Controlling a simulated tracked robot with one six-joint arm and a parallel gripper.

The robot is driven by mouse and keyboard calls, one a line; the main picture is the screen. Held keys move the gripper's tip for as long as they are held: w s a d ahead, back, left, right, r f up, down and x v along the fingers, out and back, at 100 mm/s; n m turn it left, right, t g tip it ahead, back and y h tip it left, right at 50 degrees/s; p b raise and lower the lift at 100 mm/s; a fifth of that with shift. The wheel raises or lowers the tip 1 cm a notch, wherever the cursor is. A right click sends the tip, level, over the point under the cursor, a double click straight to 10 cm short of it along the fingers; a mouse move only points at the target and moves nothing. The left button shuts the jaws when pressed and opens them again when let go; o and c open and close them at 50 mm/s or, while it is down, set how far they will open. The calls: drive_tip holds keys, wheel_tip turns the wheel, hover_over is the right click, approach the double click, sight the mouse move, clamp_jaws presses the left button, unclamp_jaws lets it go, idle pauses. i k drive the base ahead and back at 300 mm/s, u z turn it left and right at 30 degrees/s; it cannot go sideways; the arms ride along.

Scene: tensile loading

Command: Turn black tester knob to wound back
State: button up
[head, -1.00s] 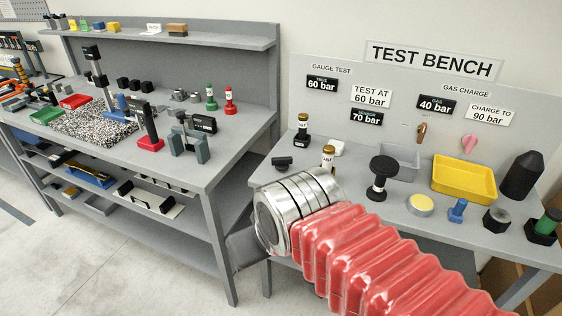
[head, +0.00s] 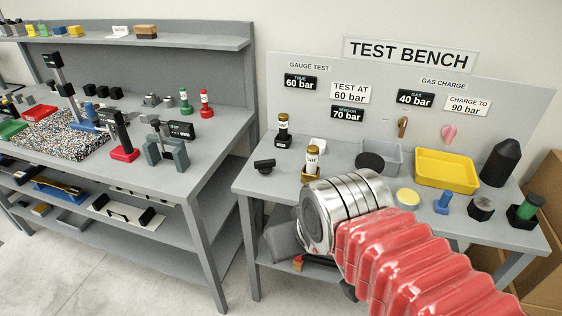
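A smaller black knob-shaped piece (head: 264,166) lies at the bench's left end. I cannot tell for sure which of them is the tester knob. My arm's metal wrist and red bellows reach in from the lower right, in front of the bench's front edge. My gripper's fingers cannot be made out.
Cardboard boxes (head: 545,230) are at the right.

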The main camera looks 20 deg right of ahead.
sight(265, 167)
drive_tip(key=z, duration=0.05)
drive_tip(key=i, duration=0.85)
drive_tip(key=u, duration=1.7)
drive_tip(key=k, duration=0.1)
drive_tip(key=u, duration=0.2)
